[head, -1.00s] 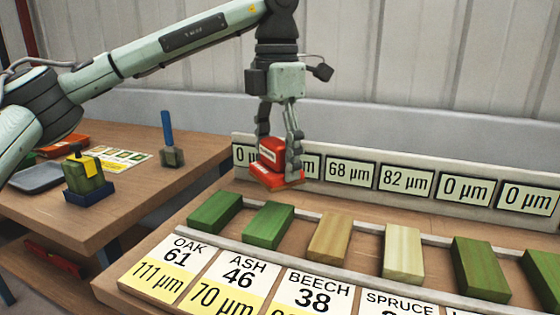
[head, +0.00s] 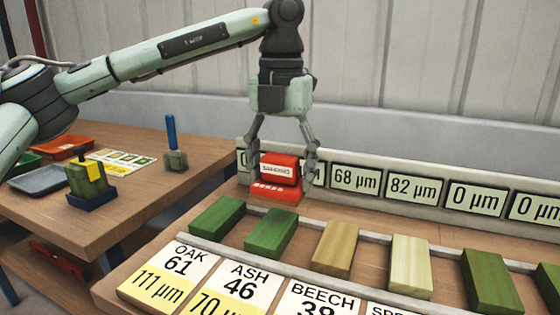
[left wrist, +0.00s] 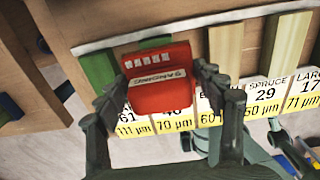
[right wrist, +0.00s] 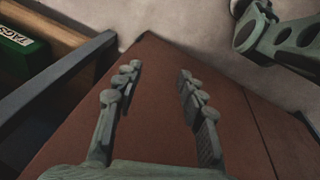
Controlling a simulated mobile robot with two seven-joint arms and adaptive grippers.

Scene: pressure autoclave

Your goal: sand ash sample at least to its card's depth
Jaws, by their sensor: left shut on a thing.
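The ash sample (head: 270,233) is a green block, second from the left in the row, behind its card (head: 243,287) reading ASH 46, 70 µm. My left gripper (head: 281,178) is shut on a red sanding block (head: 279,168). It holds the block behind the ash sample, in front of the readouts; in the head view the two are apart. In the left wrist view the sanding block (left wrist: 160,90) hides most of the ash sample and part of its card. The ash readout is mostly hidden behind the sanding block. My right gripper (right wrist: 156,75) is open and empty.
The oak sample (head: 217,216) is green; the beech (head: 335,249) and spruce (head: 411,265) samples show bare wood. Their visible readouts give 68 µm (head: 355,178) and 82 µm (head: 414,188). A side table (head: 140,190) holds trays, a stamp-like block and a blue-handled tool.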

